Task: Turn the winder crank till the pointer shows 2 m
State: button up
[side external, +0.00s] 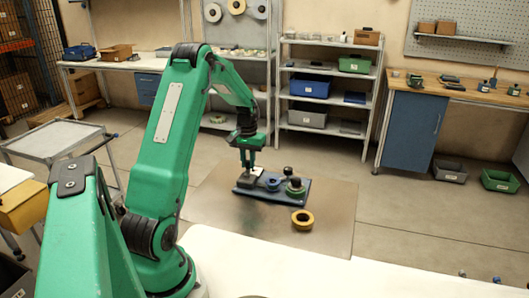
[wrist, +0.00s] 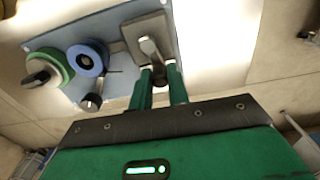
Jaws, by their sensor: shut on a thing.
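A blue-grey board (side external: 262,196) bears the winder parts and shows also in the wrist view (wrist: 120,30). A blue reel (wrist: 87,60) and a green reel (wrist: 52,70) with a black knob (wrist: 40,77) on it sit on the board. Another black knob (wrist: 92,102) stands beside the blue reel. My gripper (wrist: 160,70) is over a dark grey block (wrist: 135,33) on the board. It is shut on a grey metal handle (wrist: 149,47) at this block, partly hidden between the fingers. I cannot make out a pointer reading or tell surely which part is the crank.
A white surface (side external: 275,265) lies nearer the camera. Shelves with bins and a workbench (side external: 455,95) stand far behind.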

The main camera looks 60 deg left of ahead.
jog(key=shift+d, duration=0.1)
dwell(0.3)
jog(key=shift+w+d, duration=0.45)
jog(key=shift+d, duration=0.15)
jog(key=shift+w+d, duration=0.2)
jog(key=shift+d, duration=0.45)
dwell(0.3)
